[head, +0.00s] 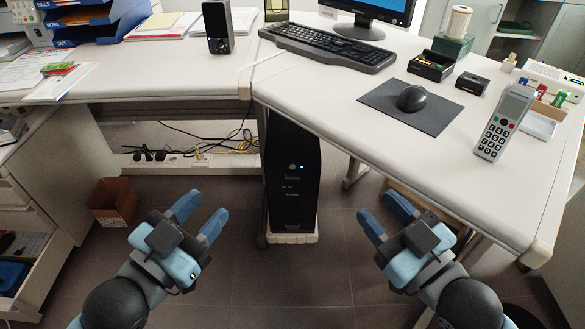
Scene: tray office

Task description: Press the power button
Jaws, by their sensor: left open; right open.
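A black computer tower (290,200) stands upright under the desk, near the middle of the head view, on a light base. On its upper front are a small round power button (292,167) and a small lit blue-white light (302,167) beside it. My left gripper (203,214) is open and empty, left of the tower and apart from it. My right gripper (384,216) is open and empty, right of the tower and apart from it. The desk top hides the tower's upper part.
The white desk (350,130) overhangs the tower and carries a keyboard (328,47), mouse (412,98), monitor and cordless phone (504,122). Cables hang behind at left. Floor before the tower is clear.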

